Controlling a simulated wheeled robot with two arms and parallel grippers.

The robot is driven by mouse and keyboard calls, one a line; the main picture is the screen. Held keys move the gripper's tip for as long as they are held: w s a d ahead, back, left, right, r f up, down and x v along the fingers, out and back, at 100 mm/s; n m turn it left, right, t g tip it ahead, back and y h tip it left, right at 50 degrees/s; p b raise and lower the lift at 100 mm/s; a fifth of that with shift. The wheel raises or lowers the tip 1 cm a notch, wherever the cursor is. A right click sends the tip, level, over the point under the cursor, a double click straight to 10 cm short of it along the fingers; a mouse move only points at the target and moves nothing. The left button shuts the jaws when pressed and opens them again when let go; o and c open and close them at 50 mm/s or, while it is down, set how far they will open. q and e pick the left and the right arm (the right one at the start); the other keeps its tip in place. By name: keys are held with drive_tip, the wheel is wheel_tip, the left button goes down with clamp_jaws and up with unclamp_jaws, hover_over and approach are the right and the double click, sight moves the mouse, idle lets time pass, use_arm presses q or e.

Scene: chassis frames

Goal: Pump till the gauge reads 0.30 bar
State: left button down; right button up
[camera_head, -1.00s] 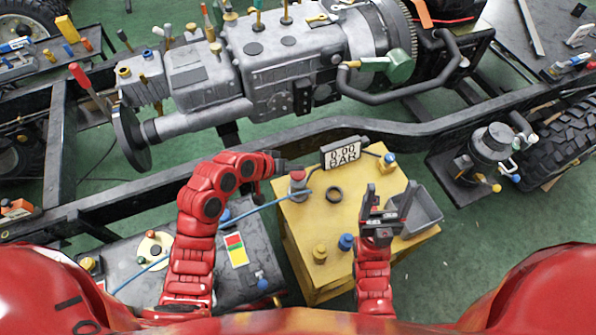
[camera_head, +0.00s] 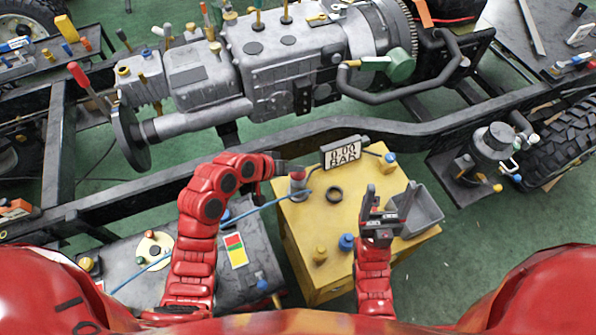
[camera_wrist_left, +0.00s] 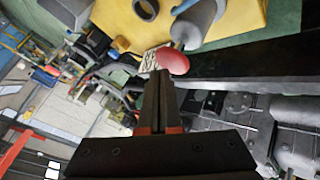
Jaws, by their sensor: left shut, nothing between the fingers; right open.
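The gauge (camera_head: 341,154) stands at the back of the yellow cabinet top and reads 0.00 BAR. The pump (camera_head: 298,186) is a small grey cylinder with a red knob, near the back left edge of that top. My left gripper (camera_head: 291,167) is shut and empty at the red knob. In the left wrist view its shut fingers (camera_wrist_left: 160,88) point at the red knob (camera_wrist_left: 172,61); I cannot tell whether they touch it. My right gripper (camera_head: 381,196) is open and empty, beside the grey bin.
A black ring (camera_head: 334,194), a brass piece (camera_head: 320,254) and a blue piece (camera_head: 346,242) stand on the yellow cabinet (camera_head: 300,225). A grey bin (camera_head: 424,212) is at its right. A blue hose (camera_head: 259,208) runs left from the pump. The chassis rail (camera_head: 400,129) passes behind.

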sight(295, 175)
use_arm(q)
drive_tip(key=shift+f+b, duration=0.85)
drive_tip(key=shift+f, duration=0.4)
idle(0.8)
idle(0.4)
drive_tip(key=shift+r+p, duration=0.9)
drive_tip(key=shift+r, duration=0.75)
drive_tip(key=shift+r, duration=0.15)
drive_tip(key=shift+r+p, duration=1.45)
drive_tip(key=shift+r, duration=1)
drive_tip(key=shift+f, duration=0.1)
